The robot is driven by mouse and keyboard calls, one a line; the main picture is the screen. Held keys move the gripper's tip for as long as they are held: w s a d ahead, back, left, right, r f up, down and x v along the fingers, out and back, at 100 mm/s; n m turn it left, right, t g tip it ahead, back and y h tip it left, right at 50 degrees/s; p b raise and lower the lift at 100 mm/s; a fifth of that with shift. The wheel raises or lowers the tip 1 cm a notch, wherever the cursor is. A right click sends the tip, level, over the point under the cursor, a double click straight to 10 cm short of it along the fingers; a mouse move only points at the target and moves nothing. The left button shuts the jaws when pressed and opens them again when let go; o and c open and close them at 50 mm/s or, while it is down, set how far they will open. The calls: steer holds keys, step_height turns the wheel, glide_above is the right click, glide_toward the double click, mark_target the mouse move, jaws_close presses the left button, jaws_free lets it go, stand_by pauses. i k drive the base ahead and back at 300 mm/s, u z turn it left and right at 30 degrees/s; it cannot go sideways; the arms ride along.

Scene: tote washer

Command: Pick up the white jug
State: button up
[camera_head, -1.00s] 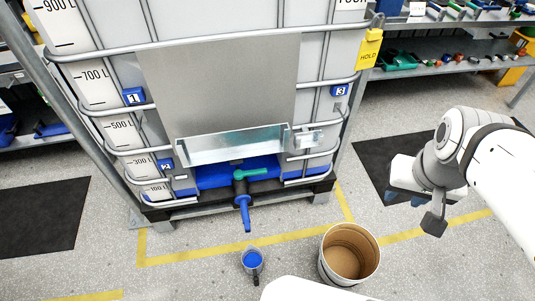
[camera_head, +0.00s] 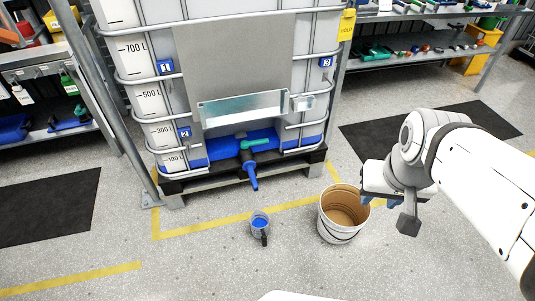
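My gripper (camera_head: 380,203) is at the right of the view, above the floor and well to the right of the jug.
A white bucket (camera_head: 341,232), brown inside, stands right of the jug, between it and my gripper. The caged tank (camera_head: 150,105) with a blue spout (camera_head: 251,178) is behind. Yellow floor lines (camera_head: 200,229) run past. The floor left of the jug is clear.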

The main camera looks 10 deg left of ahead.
mark_target(259, 220)
steer(key=u, duration=0.9)
steer(key=i, duration=0.5)
steer(key=z, duration=0.05)
steer(key=k, duration=0.35)
